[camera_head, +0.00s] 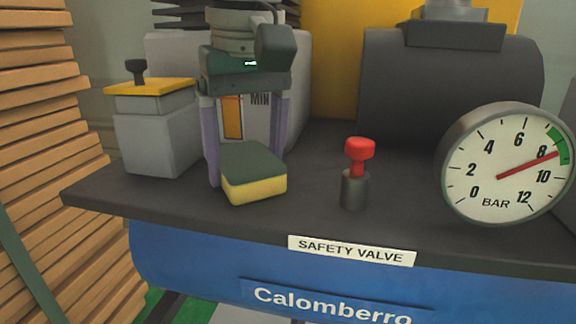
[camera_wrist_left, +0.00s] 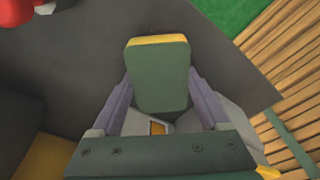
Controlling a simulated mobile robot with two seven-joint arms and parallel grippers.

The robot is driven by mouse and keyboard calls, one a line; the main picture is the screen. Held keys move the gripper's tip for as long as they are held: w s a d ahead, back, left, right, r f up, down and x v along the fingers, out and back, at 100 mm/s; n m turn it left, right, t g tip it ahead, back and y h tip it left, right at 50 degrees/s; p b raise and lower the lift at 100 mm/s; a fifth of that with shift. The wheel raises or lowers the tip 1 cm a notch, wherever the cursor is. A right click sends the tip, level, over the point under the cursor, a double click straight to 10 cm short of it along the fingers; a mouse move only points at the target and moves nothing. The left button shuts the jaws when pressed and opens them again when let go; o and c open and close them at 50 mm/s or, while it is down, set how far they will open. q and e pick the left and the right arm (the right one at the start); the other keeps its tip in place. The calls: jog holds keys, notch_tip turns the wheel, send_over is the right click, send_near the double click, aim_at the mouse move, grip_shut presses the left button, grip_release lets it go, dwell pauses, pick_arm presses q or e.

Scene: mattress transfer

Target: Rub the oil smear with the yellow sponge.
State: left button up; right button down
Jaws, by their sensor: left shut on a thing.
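The yellow sponge (camera_head: 254,188) has a dark green pad on top and sits low over the dark top plate of the blue machine. I cannot tell whether it touches the plate. My left gripper (camera_head: 246,160) points down with its two purple-grey fingers on either side of the sponge, shut on it. The left wrist view shows the sponge (camera_wrist_left: 158,76) between the fingers, its green face toward the camera and a thin yellow edge showing. I see no oil smear in either view; the sponge and gripper hide part of the plate. My right gripper is not in view.
A red-topped safety valve (camera_head: 359,150) stands right of the sponge, and a pressure gauge (camera_head: 508,165) farther right. A grey box with a yellow lid (camera_head: 151,87) stands left. A dark motor housing (camera_head: 450,90) is behind. Stacked wooden slats (camera_head: 40,130) are at far left. Bare plate (camera_head: 310,190) lies between sponge and valve.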

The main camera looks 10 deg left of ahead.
aim_at(230, 175)
pick_arm(q)
jog(key=shift+s+r+p, duration=0.15)
jog(key=shift+s+p, duration=0.05)
jog(key=shift+p, duration=0.1)
jog(key=shift+s+r+p, duration=0.1)
jog(key=shift+s+p, duration=0.5)
jog(key=shift+s, duration=0.25)
jog(key=shift+s+a+p, duration=0.1)
jog(key=shift+s+p, duration=0.4)
jog(key=shift+s, duration=0.65)
jog(key=shift+s+f+p, duration=0.15)
jog(key=shift+s+p, duration=0.15)
jog(key=shift+s, duration=0.7)
jog(key=shift+s+f+p, duration=0.1)
jog(key=shift+s+p, duration=0.2)
jog(key=shift+s, duration=0.7)
jog(key=shift+s+a+f, duration=0.1)
jog(key=shift+s, duration=0.85)
notch_tip(230, 175, up, 6)
jog(key=p, duration=0.3)
